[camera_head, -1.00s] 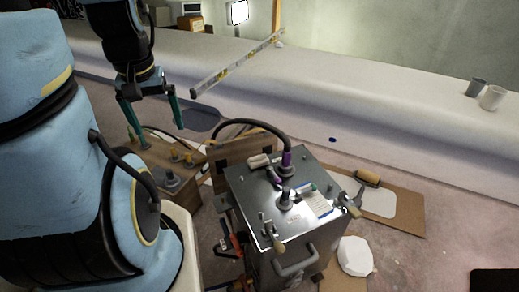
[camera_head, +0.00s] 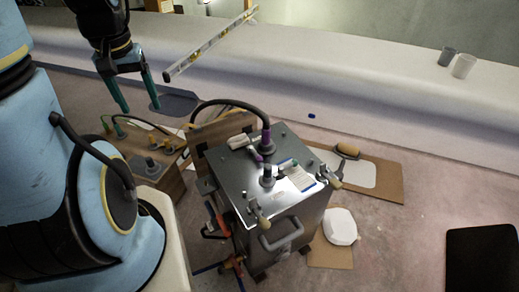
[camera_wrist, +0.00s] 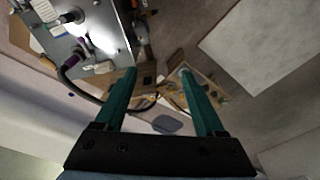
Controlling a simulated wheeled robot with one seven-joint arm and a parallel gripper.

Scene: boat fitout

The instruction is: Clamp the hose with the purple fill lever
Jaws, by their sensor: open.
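A metal box (camera_head: 239,190) stands at centre. A black hose (camera_head: 232,103) arches to a purple-collared fitting (camera_head: 267,138) on its top. A small purple lever (camera_head: 256,157) lies beside the fitting, partly hidden by other parts; I cannot tell its exact position. The wrist view shows the purple collar (camera_wrist: 71,62) and the box top (camera_wrist: 62,45) at upper left. My gripper (camera_head: 140,109) is open and empty, above and left of the box, apart from the hose. Its two green fingers (camera_wrist: 158,72) point toward the wooden box in the wrist view.
A wooden box (camera_head: 150,165) with brass and grey fittings stands left of the metal box. Cardboard (camera_head: 385,187) with a roller, a white container (camera_head: 340,226) and a black panel (camera_head: 483,258) lie right. A spirit level (camera_head: 210,45) and cups (camera_head: 463,66) are on the pale hull.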

